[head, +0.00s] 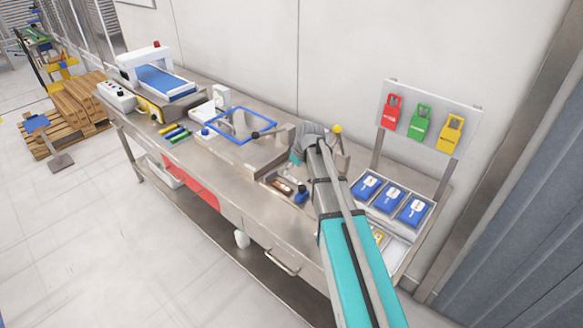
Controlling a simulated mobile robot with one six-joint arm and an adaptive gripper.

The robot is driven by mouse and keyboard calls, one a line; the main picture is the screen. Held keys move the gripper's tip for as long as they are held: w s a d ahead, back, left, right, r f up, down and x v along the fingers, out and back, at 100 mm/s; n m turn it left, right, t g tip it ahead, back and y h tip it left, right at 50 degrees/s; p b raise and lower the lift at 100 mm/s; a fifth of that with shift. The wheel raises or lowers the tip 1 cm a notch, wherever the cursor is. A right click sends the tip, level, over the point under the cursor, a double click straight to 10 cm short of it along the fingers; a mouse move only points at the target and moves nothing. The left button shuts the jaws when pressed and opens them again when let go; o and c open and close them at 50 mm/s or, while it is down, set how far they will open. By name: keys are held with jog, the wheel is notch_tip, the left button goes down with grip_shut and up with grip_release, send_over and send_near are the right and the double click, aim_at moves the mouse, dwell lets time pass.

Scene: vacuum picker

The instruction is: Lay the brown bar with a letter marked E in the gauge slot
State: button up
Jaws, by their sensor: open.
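A small brown bar (283,185) with a pale mark lies in a shallow holder near the front edge of the steel bench. The mark is too small to read as a letter. My gripper (296,159) is open above the bench, just behind the bar and apart from it. My arm comes in from the lower right and hides part of the gripper and the bench. I cannot tell which part is the gauge slot.
A dark-and-blue knob (301,195) stands right of the bar. A blue frame (240,125) stands left of the gripper. Blue packs (391,196) fill a tray at right, below red, green and yellow tags (420,124). A blue conveyor (165,82) is far left.

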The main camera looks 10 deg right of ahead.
dwell(0.6)
jog(key=s+a+m+g+h, duration=0.1)
jog(key=s+m+g, duration=0.1)
jog(key=s, duration=1)
jog(key=s+a+f+m+g+h, duration=0.1)
jog(key=s+m, duration=0.4)
jog(key=s, duration=0.8)
jog(key=shift+s+a+f+g+h, duration=0.2)
jog(key=shift+a+g+h, duration=0.15)
jog(key=shift+g+h, duration=0.05)
